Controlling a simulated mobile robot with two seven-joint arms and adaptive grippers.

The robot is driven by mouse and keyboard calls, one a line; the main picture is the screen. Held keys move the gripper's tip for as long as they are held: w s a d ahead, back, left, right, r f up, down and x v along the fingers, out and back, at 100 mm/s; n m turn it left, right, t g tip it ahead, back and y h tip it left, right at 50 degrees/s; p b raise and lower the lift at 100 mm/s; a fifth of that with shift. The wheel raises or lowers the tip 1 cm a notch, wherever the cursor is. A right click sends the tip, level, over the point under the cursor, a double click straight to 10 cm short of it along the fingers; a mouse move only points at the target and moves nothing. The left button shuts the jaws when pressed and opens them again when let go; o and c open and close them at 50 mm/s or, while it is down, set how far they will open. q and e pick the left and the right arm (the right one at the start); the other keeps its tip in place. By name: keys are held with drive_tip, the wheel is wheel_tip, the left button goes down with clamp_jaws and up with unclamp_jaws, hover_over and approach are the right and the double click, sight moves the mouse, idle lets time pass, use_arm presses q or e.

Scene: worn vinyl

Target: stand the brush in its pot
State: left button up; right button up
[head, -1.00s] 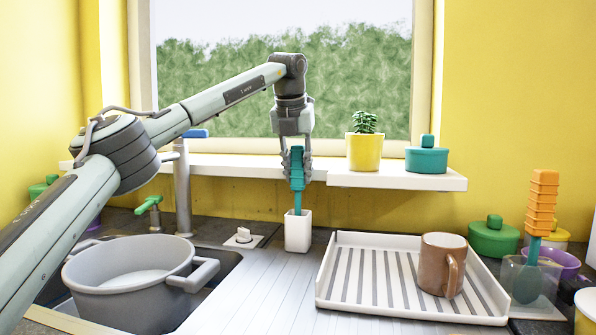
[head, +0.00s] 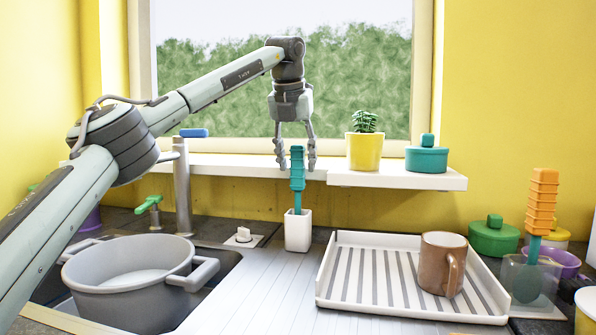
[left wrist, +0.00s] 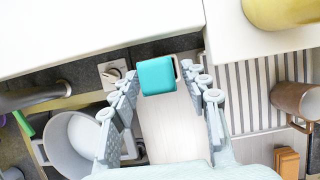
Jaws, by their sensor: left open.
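My right gripper is not in view.
The window shelf (head: 400,178) runs just behind, bearing a yellow-potted plant (head: 364,150) and a teal lidded pot (head: 426,158). A white striped tray (head: 365,310) with a brown mug (head: 442,265) is right. A grey pot (head: 130,285) and tap (head: 182,190) are left.

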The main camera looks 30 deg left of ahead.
use_arm(q)
drive_tip(key=shift+a+v, duration=0.1)
drive_tip(key=shift+v, duration=1.05)
drive_tip(key=shift+a+v, duration=0.15)
drive_tip(key=shift+v, duration=1)
drive_tip(key=shift+r, duration=0.1)
